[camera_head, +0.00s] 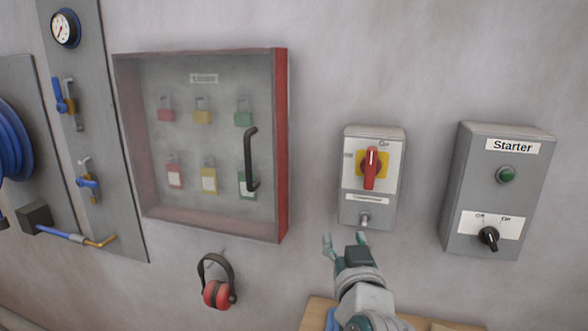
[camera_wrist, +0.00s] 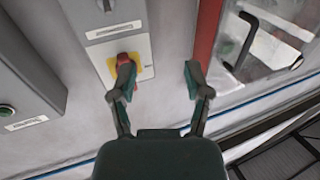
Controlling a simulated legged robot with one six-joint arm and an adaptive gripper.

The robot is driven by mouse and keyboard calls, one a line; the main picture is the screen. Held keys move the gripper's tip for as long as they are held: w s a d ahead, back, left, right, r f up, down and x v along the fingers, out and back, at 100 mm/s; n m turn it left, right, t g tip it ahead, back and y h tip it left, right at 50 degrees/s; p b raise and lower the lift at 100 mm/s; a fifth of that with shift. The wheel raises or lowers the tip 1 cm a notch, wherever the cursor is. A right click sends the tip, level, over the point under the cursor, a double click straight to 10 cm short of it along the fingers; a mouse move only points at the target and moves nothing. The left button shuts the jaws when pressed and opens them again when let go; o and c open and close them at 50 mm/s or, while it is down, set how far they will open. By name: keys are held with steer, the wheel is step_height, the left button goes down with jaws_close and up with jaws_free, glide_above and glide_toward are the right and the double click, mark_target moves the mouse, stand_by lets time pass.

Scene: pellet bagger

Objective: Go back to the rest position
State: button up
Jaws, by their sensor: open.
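My gripper (camera_head: 345,240) is open and empty, with its two fingers apart. In the head view it is just below the grey isolator box (camera_head: 351,209), with free wall to its left. In the wrist view my gripper (camera_wrist: 158,72) has its left finger overlapping the isolator's red rotary handle on a yellow plate (camera_wrist: 112,66). I cannot tell whether they touch. In the head view the red handle (camera_head: 370,168) stands roughly upright. No marked rest position is visible.
A lockout cabinet (camera_head: 283,140) with padlocks behind a clear door hangs left. The Starter box (camera_head: 462,190) is right. Red earmuffs (camera_head: 217,294) hang low on the wall. A wooden surface (camera_head: 316,313) lies below my arm. A gauge panel (camera_head: 105,200) is far left.

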steer(key=s+d+f+g, duration=0.3)
steer(key=s+f+g, duration=0.3)
steer(key=s, duration=0.2)
steer(key=s+d+f+g, duration=0.3)
steer(key=s+f+g, duration=0.3)
steer(key=s, duration=0.3)
steer(key=shift+s+f+g, duration=0.3)
steer(key=shift+f+g, duration=0.1)
steer(key=shift+f, duration=0.3)
stand_by(0.5)
